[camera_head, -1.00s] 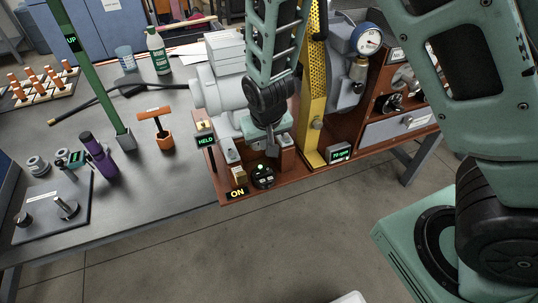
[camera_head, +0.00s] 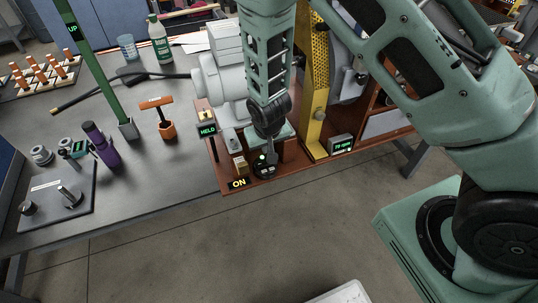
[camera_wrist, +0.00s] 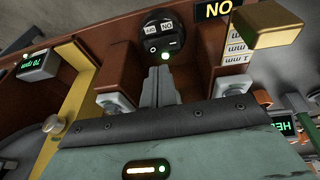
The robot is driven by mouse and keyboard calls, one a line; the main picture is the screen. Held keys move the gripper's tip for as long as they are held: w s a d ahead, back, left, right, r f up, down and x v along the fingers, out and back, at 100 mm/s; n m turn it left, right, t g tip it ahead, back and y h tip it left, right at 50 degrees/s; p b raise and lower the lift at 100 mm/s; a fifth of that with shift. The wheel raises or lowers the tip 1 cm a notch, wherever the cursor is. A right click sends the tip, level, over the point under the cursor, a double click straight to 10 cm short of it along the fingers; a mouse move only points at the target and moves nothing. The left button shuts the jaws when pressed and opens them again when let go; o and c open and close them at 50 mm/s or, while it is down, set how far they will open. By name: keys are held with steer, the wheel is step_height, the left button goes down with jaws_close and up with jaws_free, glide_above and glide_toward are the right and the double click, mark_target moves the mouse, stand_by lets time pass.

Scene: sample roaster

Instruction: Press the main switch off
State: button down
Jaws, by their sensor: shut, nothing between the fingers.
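The main switch (camera_head: 264,166) is a round black plate with a rocker and a lit green lamp, on the front of the red-brown machine base. In the wrist view the switch (camera_wrist: 164,35) shows white OFF and ON labels and rocker marks. A small display (camera_head: 238,183) beside it reads ON; it appears upside down in the wrist view (camera_wrist: 218,9). My gripper (camera_head: 271,158) is shut and empty, pointing down at the switch. In the wrist view its fingertips (camera_wrist: 160,72) are just short of the green lamp; whether they touch the plate I cannot tell.
A brass-coloured block (camera_wrist: 265,23) and a HELD display (camera_head: 207,131) are left of the switch in the head view. A yellow guard (camera_head: 317,120) and a 70 rpm display (camera_head: 341,144) stand to the right. The grey bench (camera_head: 150,200) holds a purple-handled tool (camera_head: 99,147).

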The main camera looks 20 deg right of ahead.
mark_target(265, 162)
steer(key=shift+s+d+p+x, duration=0.1)
steer(key=shift+s+x, duration=0.1)
steer(key=shift+x, duration=0.65)
steer(key=shift+s+d+p+x, duration=0.1)
steer(key=shift+s+p+x, duration=0.05)
steer(key=shift+x, duration=0.7)
steer(key=shift+s+d+p+x, duration=0.1)
steer(key=shift+s+x, duration=0.1)
steer(key=shift+x, duration=0.6)
steer(key=shift+f, duration=0.15)
